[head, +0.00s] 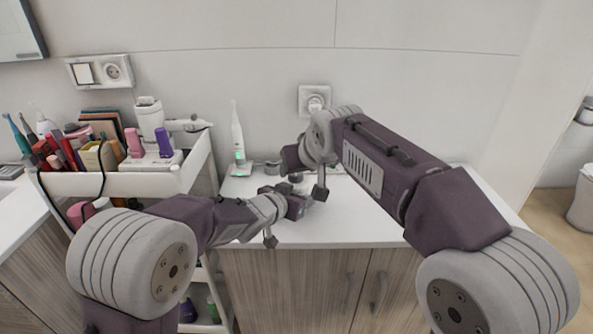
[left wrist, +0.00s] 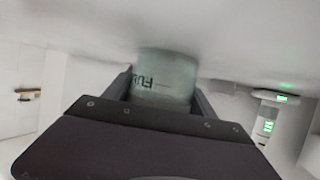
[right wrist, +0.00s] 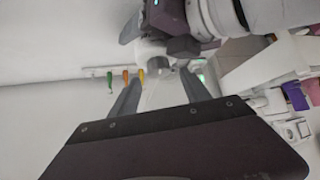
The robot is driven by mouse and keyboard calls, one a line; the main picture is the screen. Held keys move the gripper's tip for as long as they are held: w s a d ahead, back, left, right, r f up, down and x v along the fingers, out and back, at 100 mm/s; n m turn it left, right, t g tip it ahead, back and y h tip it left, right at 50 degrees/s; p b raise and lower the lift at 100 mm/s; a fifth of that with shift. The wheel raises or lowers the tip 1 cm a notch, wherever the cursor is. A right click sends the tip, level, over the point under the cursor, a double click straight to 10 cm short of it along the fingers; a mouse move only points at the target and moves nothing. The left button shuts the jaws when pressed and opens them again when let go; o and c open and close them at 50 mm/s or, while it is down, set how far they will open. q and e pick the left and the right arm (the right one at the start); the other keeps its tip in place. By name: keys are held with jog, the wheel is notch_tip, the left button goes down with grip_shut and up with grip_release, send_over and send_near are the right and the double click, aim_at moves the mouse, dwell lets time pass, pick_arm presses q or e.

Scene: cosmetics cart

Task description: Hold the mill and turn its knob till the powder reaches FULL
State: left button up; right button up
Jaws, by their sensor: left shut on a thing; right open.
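The mill (left wrist: 165,80) is a pale greenish, see-through jar between the fingers of my left gripper (left wrist: 165,92) in the left wrist view. The dark FULL mark shows upside down on its side. The powder level cannot be made out. My left gripper (head: 297,203) is shut on the mill, low over the counter. My right gripper (head: 290,172) is open close above and beside it; its fingers also show apart and empty in the right wrist view (right wrist: 160,95). A small grey part, perhaps the knob (right wrist: 182,64), shows beyond them. The arms mostly hide the mill in the head view.
The white counter (head: 350,215) is clear at the front right. A crowded white cart (head: 120,183) stands left. A wall socket (head: 315,99) is behind.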

jog(key=shift+x, duration=1.55)
grip_shut()
